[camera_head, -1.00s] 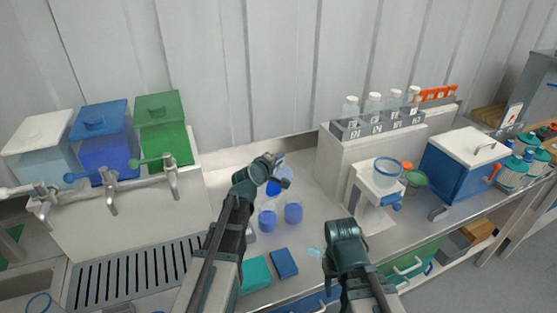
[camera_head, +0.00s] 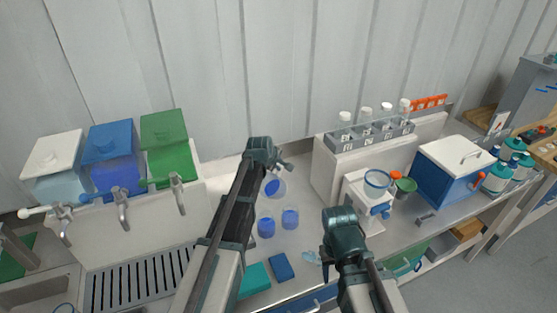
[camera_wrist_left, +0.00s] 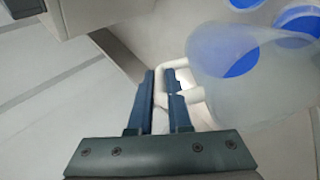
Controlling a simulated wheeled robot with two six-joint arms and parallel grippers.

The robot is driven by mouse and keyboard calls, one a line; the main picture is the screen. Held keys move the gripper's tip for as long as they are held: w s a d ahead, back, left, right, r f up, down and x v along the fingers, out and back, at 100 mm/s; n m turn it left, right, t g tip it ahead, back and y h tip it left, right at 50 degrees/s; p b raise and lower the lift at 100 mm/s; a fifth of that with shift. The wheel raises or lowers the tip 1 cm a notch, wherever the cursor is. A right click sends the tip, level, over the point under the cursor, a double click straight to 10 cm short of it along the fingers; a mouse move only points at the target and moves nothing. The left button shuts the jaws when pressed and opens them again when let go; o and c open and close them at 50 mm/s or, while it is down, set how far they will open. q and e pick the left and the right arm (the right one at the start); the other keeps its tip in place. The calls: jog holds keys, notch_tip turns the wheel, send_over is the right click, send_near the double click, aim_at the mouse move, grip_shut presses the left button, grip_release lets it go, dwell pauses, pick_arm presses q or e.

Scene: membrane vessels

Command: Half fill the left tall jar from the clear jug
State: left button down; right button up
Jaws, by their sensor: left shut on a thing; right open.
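The clear jug (camera_head: 275,187) holds blue liquid and hangs under my left gripper (camera_head: 282,166) above the counter. In the left wrist view the jug (camera_wrist_left: 262,75) is pale and see-through. Its white handle (camera_wrist_left: 183,66) is between my left gripper's fingers (camera_wrist_left: 166,95), which are shut on it. Two clear jars stand in front of the jug: the left jar (camera_head: 266,227) and the right jar (camera_head: 290,218). Both show blue inside; their exact levels are hard to read. My right gripper (camera_head: 336,236) is open and empty, above the counter's front, right of the jars.
A teal mat (camera_head: 254,279) and a dark blue mat (camera_head: 280,267) lie at the front. Tanks with taps (camera_head: 120,165) stand left. A white stand with a clear bowl (camera_head: 376,181), a bottle rack (camera_head: 372,137) and a blue cooler (camera_head: 440,180) stand right.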

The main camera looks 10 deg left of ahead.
pick_arm(q)
jog(key=r+g+p, duration=0.2)
jog(key=p, duration=0.1)
jog(key=w+r+g+y+p, duration=0.1)
jog(key=r+g+p, duration=0.1)
jog(key=g+p, duration=0.1)
jog(key=shift+w+d+g+p, duration=0.1)
jog(key=shift+w+g+p, duration=0.15)
jog(key=shift+p, duration=0.35)
jog(key=shift+s+g, duration=0.1)
jog(key=shift+g, duration=0.45)
jog(key=shift+s+r+g+p, duration=0.1)
jog(key=shift+s+g+p, duration=0.1)
jog(key=shift+g+p, duration=0.25)
jog(key=shift+s, duration=0.15)
